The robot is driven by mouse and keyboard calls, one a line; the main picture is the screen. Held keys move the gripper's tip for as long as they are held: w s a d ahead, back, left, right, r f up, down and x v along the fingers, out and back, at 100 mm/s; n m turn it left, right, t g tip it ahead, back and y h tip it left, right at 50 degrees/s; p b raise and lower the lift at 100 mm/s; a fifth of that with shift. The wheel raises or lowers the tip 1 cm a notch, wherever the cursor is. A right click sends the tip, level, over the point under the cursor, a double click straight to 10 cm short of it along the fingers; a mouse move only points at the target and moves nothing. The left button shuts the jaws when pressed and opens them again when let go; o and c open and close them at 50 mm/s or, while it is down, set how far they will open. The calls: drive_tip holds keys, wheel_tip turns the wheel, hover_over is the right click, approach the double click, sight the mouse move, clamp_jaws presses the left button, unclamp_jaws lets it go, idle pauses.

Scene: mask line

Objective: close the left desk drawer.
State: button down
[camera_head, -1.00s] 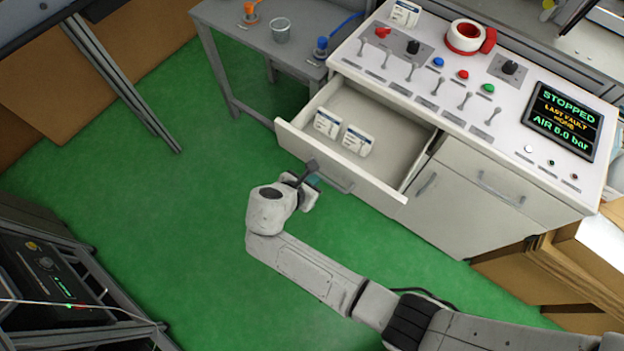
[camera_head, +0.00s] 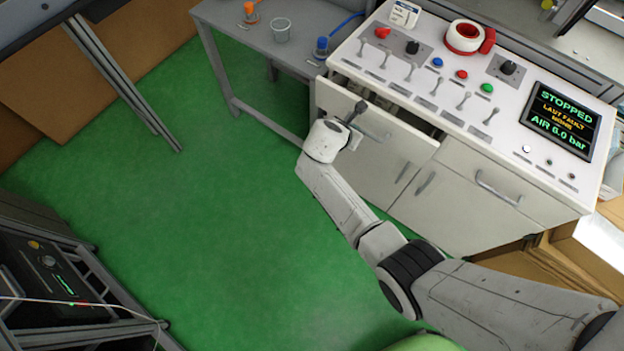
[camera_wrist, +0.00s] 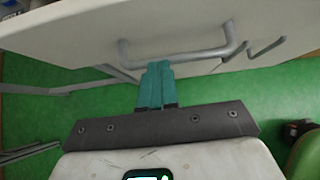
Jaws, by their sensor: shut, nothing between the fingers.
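The left desk drawer has a white front (camera_head: 405,143) with a grey bar handle (camera_head: 374,128). In the head view the fingers are hidden by my wrist.
The control console (camera_head: 455,60) with switches and a screen (camera_head: 563,118) is above the drawer. A closed right drawer (camera_head: 497,185) is beside it. A grey side table (camera_head: 240,38) with a cup (camera_head: 281,30) stands at left. Green floor (camera_head: 220,220) is open at left.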

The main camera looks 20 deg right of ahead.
drive_tip(key=w+d, duration=0.1)
drive_tip(key=d, duration=0.2)
drive_tip(key=w+d, duration=0.1)
drive_tip(key=shift+w+d+f+b, duration=0.1)
drive_tip(key=shift+w+d+b, duration=0.25)
drive_tip(key=shift+b, duration=0.05)
drive_tip(key=shift+w+d+r, duration=0.1)
drive_tip(key=shift+w+r, duration=0.05)
drive_tip(key=shift+r, duration=0.05)
drive_tip(key=shift+r, duration=0.1)
drive_tip(key=p, duration=0.4)
approach(364, 116)
drive_tip(key=a, duration=0.1)
drive_tip(key=s+a, duration=0.1)
drive_tip(key=a, duration=0.1)
drive_tip(key=s+a+r, duration=0.1)
drive_tip(key=shift+s+a, duration=0.15)
drive_tip(key=shift+s, duration=0.1)
